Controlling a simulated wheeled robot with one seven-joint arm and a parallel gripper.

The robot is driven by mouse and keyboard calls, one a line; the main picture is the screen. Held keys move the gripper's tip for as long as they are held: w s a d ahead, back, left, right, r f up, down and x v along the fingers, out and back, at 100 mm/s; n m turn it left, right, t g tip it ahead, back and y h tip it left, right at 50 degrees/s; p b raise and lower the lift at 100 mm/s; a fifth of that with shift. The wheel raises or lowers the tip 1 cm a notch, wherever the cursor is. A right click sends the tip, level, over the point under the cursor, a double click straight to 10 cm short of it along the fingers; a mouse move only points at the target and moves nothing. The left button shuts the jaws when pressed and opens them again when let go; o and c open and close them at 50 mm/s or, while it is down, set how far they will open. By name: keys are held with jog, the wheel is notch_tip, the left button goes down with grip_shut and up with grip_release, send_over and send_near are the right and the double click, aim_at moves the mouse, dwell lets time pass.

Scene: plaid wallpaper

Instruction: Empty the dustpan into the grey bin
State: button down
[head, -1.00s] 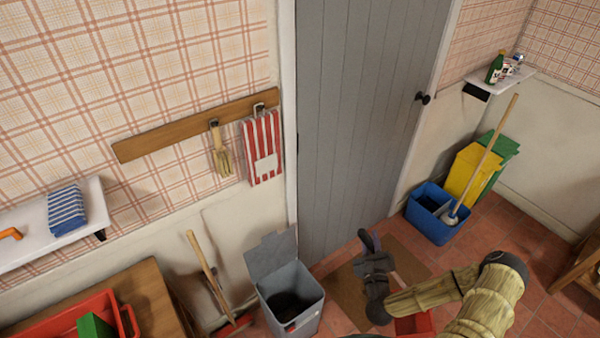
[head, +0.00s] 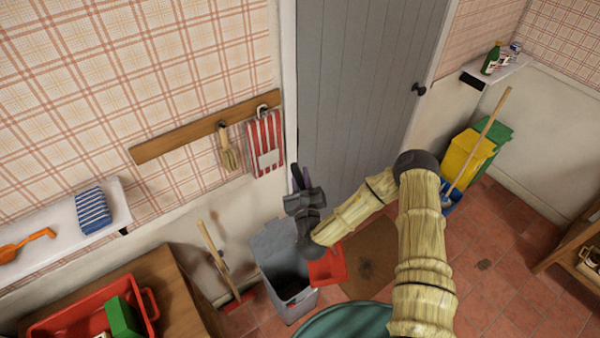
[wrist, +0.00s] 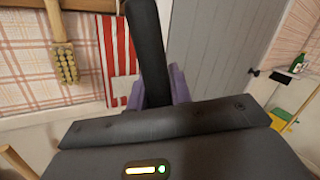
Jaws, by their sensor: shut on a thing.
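The grey bin (head: 293,303) stands on the floor by the door frame with its lid (head: 268,239) raised and its dark mouth facing up. My gripper (head: 299,180) is above and slightly right of the bin in the head view. Its purple fingers are shut on the dustpan's black handle, which shows in the wrist view (wrist: 149,50). The red dustpan (head: 330,263) hangs below my wrist, its pan overlapping the bin's right rim in the picture. I cannot tell whether it touches the bin. My wrist hides part of the pan, and its contents cannot be made out.
A wooden-handled broom (head: 212,246) leans on the wall left of the bin. A table with a red tray (head: 150,304) is at lower left. A brush (head: 228,158) and striped towel (head: 265,145) hang from a rail. A brown mat (head: 372,268) lies right.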

dwell(0.4)
jog(key=w+d+m+b, duration=0.1)
jog(key=d+b, duration=0.2)
jog(key=d, duration=0.9)
jog(key=w+d+f+m+b, duration=0.1)
jog(key=d+b, duration=0.3)
jog(key=d, duration=0.8)
jog(key=w+d+m+h+b, duration=0.1)
jog(key=w+d+m+b, duration=0.1)
jog(key=d, duration=1)
jog(key=shift+w+f+b, duration=0.2)
jog(key=shift+w+b, duration=0.45)
jog(key=shift+b, duration=0.05)
jog(key=shift+d, duration=0.1)
